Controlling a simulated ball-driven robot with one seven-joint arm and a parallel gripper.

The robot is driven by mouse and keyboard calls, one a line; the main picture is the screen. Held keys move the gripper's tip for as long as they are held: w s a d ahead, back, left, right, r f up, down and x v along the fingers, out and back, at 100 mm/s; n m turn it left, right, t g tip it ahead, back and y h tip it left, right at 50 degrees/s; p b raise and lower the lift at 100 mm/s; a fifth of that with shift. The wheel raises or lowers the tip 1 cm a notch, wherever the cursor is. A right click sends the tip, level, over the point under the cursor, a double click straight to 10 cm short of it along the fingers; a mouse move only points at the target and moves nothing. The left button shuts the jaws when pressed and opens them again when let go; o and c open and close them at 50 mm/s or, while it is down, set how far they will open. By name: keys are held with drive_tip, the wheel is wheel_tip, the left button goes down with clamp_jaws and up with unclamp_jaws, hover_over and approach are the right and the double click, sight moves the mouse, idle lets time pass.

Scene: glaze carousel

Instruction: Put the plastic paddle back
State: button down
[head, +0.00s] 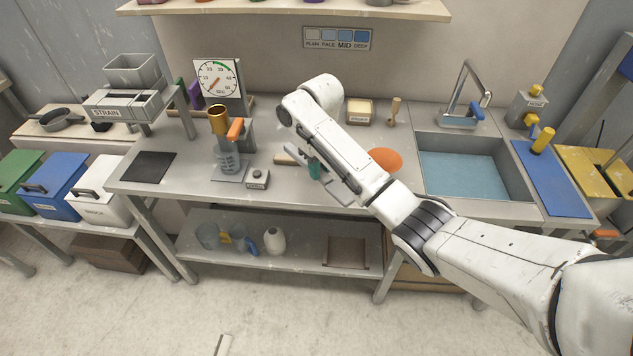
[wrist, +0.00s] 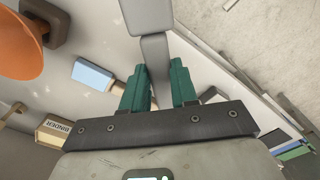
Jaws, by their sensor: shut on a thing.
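The plastic paddle (wrist: 155,55), a grey thing with a narrow shaft and a wider block at its end, is between the two green fingers of my gripper (wrist: 160,85) in the wrist view. The fingers are shut on its shaft. In the head view my gripper (head: 317,169) is over the middle of the steel bench (head: 280,190), and a pale grey part of the paddle (head: 340,193) shows below the fingers, near the bench's front edge. My arm hides some of the bench behind. I cannot tell whether the paddle touches the bench.
An orange bowl-like thing (head: 385,159) is right of my gripper. A blue block with a wooden handle (wrist: 92,75) lies nearby. The beaker stand (head: 228,165) and a small button box (head: 257,179) are to the left. The water-filled sink (head: 460,175) is to the right.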

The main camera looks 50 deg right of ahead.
drive_tip(key=shift+w+d+f, duration=0.2)
drive_tip(key=shift+w+f, duration=0.25)
drive_tip(key=shift+f, duration=0.05)
drive_tip(key=shift+w+d+f, duration=0.15)
drive_tip(key=shift+w+f, duration=0.25)
drive_tip(key=shift+f, duration=1.6)
drive_tip(key=shift+f, duration=0.4)
drive_tip(key=shift+f+b, duration=0.2)
drive_tip(key=shift+b, duration=0.1)
drive_tip(key=c, duration=0.9)
unclamp_jaws()
